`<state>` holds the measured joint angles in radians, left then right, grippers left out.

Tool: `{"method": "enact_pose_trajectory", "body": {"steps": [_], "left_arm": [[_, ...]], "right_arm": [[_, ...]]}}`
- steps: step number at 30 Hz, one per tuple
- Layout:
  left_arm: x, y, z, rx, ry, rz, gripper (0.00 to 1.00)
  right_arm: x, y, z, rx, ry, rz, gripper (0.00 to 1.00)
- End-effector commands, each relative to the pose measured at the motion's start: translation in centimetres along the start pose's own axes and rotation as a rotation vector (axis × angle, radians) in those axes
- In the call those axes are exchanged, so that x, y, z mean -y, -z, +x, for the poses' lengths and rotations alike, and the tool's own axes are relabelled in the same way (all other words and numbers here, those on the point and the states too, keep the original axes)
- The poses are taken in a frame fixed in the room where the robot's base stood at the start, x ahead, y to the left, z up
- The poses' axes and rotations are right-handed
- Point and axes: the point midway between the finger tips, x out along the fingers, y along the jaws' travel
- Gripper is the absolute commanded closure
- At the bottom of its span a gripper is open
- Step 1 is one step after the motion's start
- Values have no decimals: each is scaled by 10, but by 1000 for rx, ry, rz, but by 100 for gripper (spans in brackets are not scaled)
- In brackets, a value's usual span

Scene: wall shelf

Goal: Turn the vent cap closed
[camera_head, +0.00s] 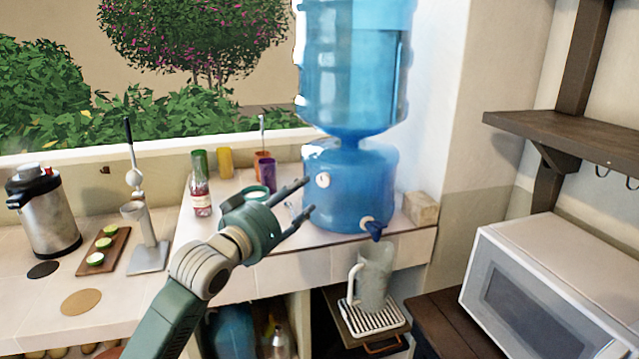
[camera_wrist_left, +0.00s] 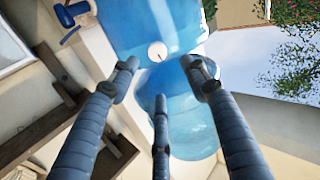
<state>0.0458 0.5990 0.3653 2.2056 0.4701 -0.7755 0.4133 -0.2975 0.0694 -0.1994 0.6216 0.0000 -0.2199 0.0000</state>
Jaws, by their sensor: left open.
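My right gripper is out of view.
A blue tap (camera_head: 374,228) sticks out low on the dispenser, above a clear pitcher (camera_head: 374,275). A red bottle (camera_head: 201,195) and several coloured cups stand on the counter (camera_head: 260,278) to the left. A white microwave (camera_head: 545,290) is at the right.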

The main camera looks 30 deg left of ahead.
Motion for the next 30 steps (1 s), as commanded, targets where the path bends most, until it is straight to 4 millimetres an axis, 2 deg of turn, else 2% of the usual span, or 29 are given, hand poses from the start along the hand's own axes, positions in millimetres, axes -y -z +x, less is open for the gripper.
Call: {"method": "enact_pose_trajectory", "body": {"steps": [12, 15, 21, 29, 30], "left_arm": [[0, 2, 74, 2, 1, 0, 53], [0, 0, 88, 2, 1, 0, 53], [0, -2, 101, 3, 1, 2, 53], [0, -3, 102, 3, 1, 2, 53], [0, -3, 102, 3, 1, 2, 59]], "right_arm": [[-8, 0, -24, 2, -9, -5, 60], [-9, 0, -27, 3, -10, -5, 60], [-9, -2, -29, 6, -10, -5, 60], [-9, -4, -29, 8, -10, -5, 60], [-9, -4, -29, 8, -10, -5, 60]]}}
